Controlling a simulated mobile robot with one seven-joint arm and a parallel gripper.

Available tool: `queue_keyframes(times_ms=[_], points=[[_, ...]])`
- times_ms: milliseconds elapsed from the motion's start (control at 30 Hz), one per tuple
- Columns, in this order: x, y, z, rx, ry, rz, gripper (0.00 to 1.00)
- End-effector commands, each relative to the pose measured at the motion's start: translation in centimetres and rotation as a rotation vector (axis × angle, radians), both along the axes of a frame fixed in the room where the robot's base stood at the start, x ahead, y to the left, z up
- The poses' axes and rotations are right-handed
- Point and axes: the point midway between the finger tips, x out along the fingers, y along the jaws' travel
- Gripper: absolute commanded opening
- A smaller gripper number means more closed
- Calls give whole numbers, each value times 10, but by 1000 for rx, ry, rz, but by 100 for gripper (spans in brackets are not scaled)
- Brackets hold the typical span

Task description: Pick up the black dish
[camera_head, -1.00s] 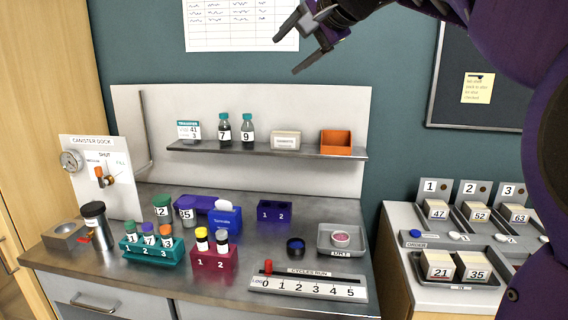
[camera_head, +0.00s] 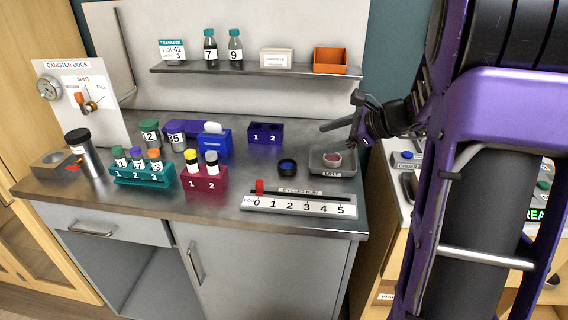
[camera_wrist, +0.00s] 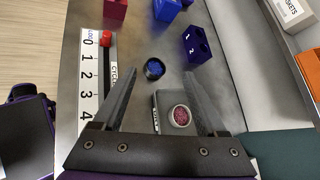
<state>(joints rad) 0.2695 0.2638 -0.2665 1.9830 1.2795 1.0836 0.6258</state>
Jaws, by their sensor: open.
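The black dish (camera_head: 287,167) is small and round with blue contents. It sits on the steel bench, left of the grey tray and behind the numbered scale. In the wrist view the black dish (camera_wrist: 154,69) lies between the lines of the two fingers, near their far ends. My gripper (camera_head: 340,114) is open and empty, above the bench's back right, up and to the right of the dish. In the wrist view my gripper (camera_wrist: 162,74) has its fingers wide apart, with nothing between them at their height.
The grey tray (camera_head: 322,171) holds a pale dish with pink contents (camera_head: 332,159). The numbered scale (camera_head: 300,204) with a red slider lies in front. A dark blue two-hole block (camera_head: 266,133) stands behind the dish. A shelf (camera_head: 250,69) overhangs the back. A maroon rack (camera_head: 204,184) stands left.

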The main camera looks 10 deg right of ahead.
Motion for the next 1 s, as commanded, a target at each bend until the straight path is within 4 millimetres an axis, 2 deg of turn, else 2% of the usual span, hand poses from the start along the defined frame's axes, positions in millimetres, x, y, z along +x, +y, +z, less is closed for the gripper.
queue_keyframes(times_ms=[33, 200, 467, 633, 1000], points=[[-8, -12, -16, 69, 33, -56, 74], [-29, -29, -47, 266, 96, -196, 74], [-41, -39, -63, 406, 125, -293, 74], [-26, -25, -74, 412, 129, -294, 74], [29, 21, -103, 409, 129, -293, 74]])
